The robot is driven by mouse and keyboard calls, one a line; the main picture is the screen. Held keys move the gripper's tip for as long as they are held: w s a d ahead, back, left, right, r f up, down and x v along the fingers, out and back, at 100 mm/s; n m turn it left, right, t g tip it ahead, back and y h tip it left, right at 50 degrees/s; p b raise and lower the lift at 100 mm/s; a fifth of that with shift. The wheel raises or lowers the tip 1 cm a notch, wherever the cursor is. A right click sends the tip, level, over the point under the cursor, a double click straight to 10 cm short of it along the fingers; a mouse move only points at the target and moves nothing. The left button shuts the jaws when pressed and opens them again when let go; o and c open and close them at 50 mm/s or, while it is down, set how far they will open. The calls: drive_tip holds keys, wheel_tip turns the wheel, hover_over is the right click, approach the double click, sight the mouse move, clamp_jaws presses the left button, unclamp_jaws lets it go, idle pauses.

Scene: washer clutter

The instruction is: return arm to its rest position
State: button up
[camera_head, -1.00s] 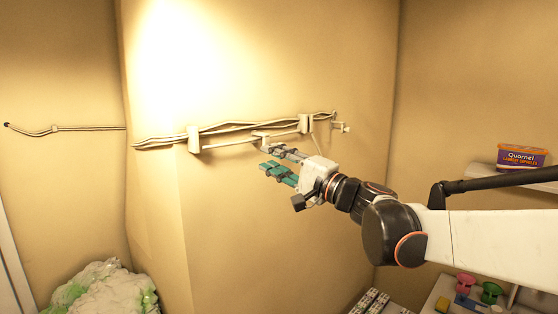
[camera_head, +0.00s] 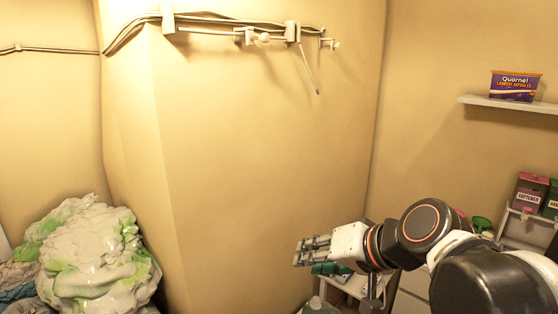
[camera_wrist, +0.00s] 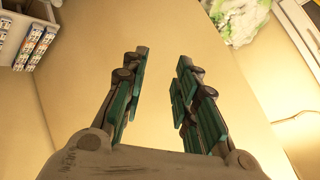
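My gripper (camera_head: 312,254) is at the lower middle right of the head view, in front of the tan wall and pointing left. In the wrist view my gripper (camera_wrist: 160,80) shows two green-padded fingers standing apart with nothing between them. My arm folds back to the lower right corner of the head view.
Pipes (camera_head: 230,22) with brackets run along the upper wall. A large white-green heap (camera_head: 95,260) lies lower left. A shelf (camera_head: 510,104) holds a Quornel box (camera_head: 515,86). A softener box (camera_head: 527,193) and white furniture are at right. The wall middle is clear.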

drive_tip(key=s+d+f+h+b, duration=0.3)
drive_tip(key=s+d+f+b, duration=0.1)
drive_tip(key=f, duration=0.5)
drive_tip(key=s+d+f+n+h+b, duration=0.1)
drive_tip(key=s+d+f+h+b, duration=0.2)
drive_tip(key=d+f, duration=0.6)
drive_tip(key=s+f+b, duration=0.1)
drive_tip(key=s+b, duration=0.1)
drive_tip(key=s, duration=0.1)
drive_tip(key=shift+d+f+g+h, duration=0.15)
drive_tip(key=shift+f+g+h, duration=0.05)
drive_tip(key=shift+g+h, duration=0.1)
